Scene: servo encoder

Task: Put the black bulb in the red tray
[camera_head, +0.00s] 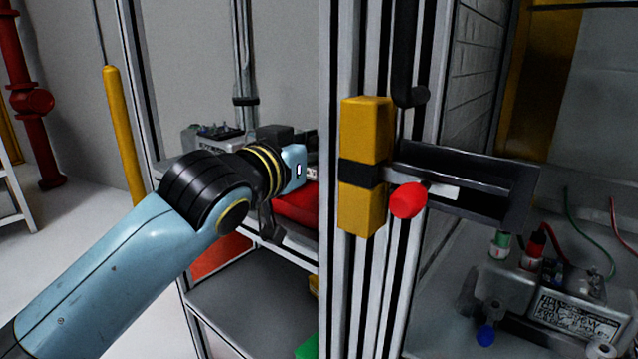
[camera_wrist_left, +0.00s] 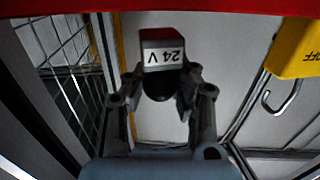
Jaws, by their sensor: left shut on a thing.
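The black bulb (camera_wrist_left: 159,88) shows in the left wrist view as a rounded black end below a block with a white "24 V" label, upside down, and a red top. My left gripper (camera_wrist_left: 161,98) is shut on it, a finger on each side. In the head view my left gripper (camera_head: 268,222) hangs at the front edge of the shelf, and the bulb cannot be made out there. The red tray (camera_head: 298,207) is on the shelf just right of the gripper, partly hidden by my wrist and a frame post. My right gripper is not in view.
A post carries a yellow box (camera_head: 364,125) with a red knob (camera_head: 407,201) and a grey open-sided part. Grey equipment (camera_head: 212,138) stands behind my wrist. Wired devices (camera_head: 550,300) stand at the lower right. A lower shelf (camera_head: 250,310) lies below.

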